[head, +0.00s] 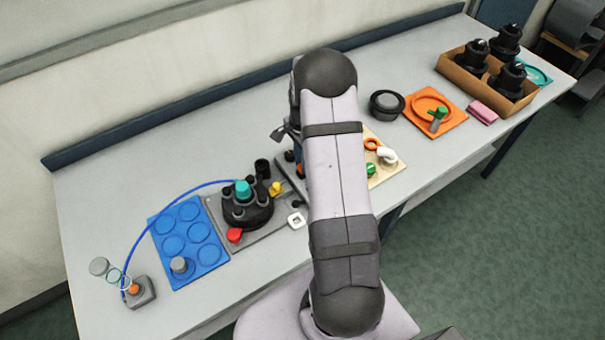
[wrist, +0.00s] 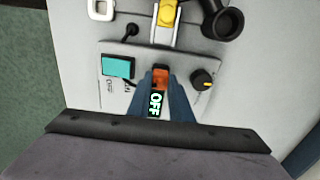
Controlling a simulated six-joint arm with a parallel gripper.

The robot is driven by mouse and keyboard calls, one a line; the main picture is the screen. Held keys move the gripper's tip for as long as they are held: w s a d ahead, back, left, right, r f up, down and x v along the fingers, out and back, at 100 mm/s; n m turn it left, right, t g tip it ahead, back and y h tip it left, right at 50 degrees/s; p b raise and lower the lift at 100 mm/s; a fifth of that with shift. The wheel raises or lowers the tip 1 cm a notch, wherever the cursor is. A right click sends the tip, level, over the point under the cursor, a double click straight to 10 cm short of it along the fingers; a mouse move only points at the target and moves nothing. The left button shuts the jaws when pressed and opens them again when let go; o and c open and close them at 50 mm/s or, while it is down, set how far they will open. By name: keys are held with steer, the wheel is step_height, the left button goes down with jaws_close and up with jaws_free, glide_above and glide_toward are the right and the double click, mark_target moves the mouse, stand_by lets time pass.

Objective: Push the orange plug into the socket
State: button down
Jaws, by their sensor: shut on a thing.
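In the wrist view my gripper (wrist: 160,78) is over a grey panel (wrist: 118,93). Its two blue fingers are shut on the orange plug (wrist: 161,76), which shows as a small orange block between the tips.
Around the fingers are a teal screen (wrist: 118,67), a black knob (wrist: 204,80), a yellow lever (wrist: 168,14) and a black pipe (wrist: 223,20). In the head view a blue mat (head: 186,240) and a grey box with an orange top (head: 140,293) lie left.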

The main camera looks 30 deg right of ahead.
steer(key=shift+f, duration=0.3)
steer(key=c, duration=1)
jaws_free()
steer(key=shift+c, duration=0.2)
steer(key=shift+r+p, duration=2.9)
steer(key=shift+r, duration=1.35)
